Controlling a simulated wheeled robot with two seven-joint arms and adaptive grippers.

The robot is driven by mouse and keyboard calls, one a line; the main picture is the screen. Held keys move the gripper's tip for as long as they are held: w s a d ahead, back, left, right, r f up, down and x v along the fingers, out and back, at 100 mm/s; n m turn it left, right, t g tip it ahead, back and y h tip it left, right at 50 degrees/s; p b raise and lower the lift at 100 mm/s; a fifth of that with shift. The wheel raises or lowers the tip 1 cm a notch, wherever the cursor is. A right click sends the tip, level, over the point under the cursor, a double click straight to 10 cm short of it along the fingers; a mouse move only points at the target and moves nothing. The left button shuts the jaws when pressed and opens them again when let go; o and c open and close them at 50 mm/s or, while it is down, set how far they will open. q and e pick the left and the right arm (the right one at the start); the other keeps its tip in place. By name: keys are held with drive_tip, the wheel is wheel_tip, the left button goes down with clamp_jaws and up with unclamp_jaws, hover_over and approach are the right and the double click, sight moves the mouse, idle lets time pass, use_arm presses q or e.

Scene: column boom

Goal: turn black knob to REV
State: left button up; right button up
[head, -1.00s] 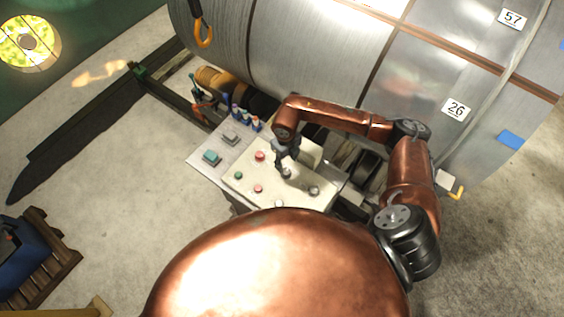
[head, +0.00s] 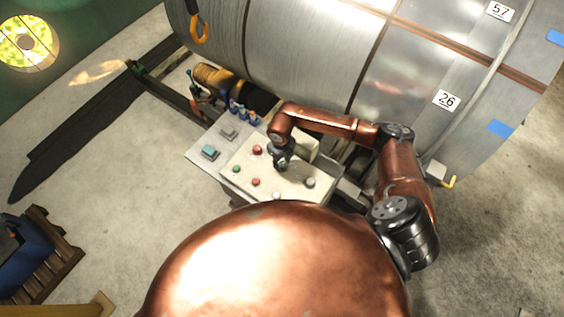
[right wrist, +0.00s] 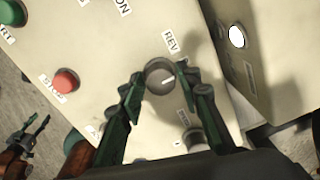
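The black knob (right wrist: 159,76) is on the cream control panel (head: 235,170), with a white pointer mark directed right and slightly up in the right wrist view. The REV label (right wrist: 170,42) is just above it, to the right. My right gripper (right wrist: 160,78) has its green fingers on either side of the knob. The right fingertip is close against the knob; contact of the left one is unclear. In the head view the right gripper (head: 282,162) is over the panel and hides the knob. My left gripper (right wrist: 34,131) shows at the lower left, apparently spread and empty.
A red button (right wrist: 65,80) and green button (right wrist: 12,13) are left of the knob. Another knob (right wrist: 196,140) is close to the right finger. A raised box (right wrist: 265,60) with a white button stands at right.

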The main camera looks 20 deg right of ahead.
drive_tip(key=shift+s, duration=0.15)
drive_tip(key=c, duration=0.3)
drive_tip(key=shift+c, duration=2.2)
drive_tip(key=shift+b, duration=0.3)
drive_tip(key=n+b, duration=0.6)
drive_tip(key=b, duration=0.1)
drive_tip(key=shift+f, duration=0.2)
use_arm(q)
wheel_tip(320, 180, down, 11)
drive_tip(key=s+b, duration=0.1)
drive_tip(key=b, duration=0.2)
drive_tip(key=shift+r, duration=0.2)
use_arm(e)
drive_tip(key=shift+r+n, duration=0.15)
drive_tip(key=shift+n, duration=1.35)
